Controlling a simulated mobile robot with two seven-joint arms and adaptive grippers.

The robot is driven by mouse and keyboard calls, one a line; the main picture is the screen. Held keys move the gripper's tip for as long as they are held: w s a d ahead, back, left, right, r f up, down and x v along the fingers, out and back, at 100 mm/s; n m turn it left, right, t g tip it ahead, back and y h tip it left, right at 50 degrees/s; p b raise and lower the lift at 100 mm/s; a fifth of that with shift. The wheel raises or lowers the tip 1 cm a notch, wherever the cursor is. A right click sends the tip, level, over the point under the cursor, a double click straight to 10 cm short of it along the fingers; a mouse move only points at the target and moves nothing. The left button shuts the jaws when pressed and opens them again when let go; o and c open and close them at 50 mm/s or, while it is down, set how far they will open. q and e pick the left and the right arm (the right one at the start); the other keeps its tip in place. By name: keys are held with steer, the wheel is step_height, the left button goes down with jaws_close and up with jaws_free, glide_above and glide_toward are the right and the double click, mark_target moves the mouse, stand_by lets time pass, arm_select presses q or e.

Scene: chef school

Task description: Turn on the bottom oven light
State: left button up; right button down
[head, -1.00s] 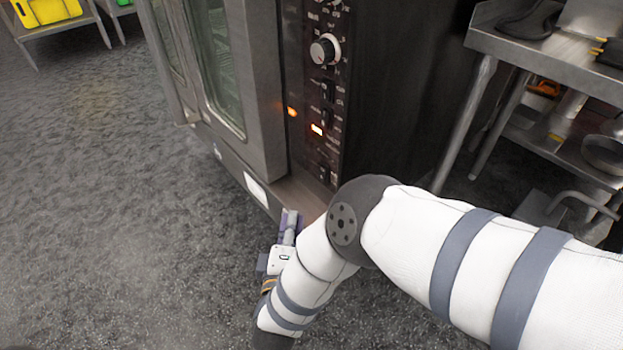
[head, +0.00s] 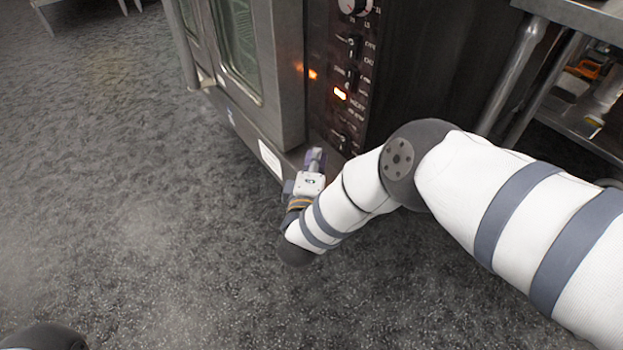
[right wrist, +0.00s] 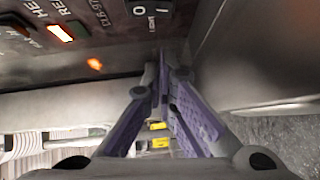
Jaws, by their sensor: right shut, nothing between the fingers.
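The oven (head: 262,55) stands with its dark control panel (head: 322,45) facing me. The lowest switch on the panel (head: 342,139) shows just above and right of my right gripper (head: 316,156). In the right wrist view, a dark rocker switch (right wrist: 150,9) with the marks 0, 1 and LIGHT is at the top edge, partly cut off. The purple fingers of my right gripper (right wrist: 163,58) are shut and empty. Their tips are below this switch; I cannot tell whether they touch the oven. My left gripper is not in view.
An orange lamp (head: 340,94) glows on the panel, and a smaller orange glow (head: 312,74) shows beside it. A steel table (head: 575,12) with a loaded lower shelf stands at the right. The grey floor (head: 130,200) at the left is open.

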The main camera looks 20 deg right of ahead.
mark_target(329, 169)
steer(key=shift+w+d+f, duration=0.1)
steer(key=shift+w+d, duration=0.2)
steer(key=shift+d, duration=0.6)
steer(key=shift+w+d+f, duration=0.1)
steer(key=shift+w+d, duration=0.15)
steer(key=shift+d, duration=0.65)
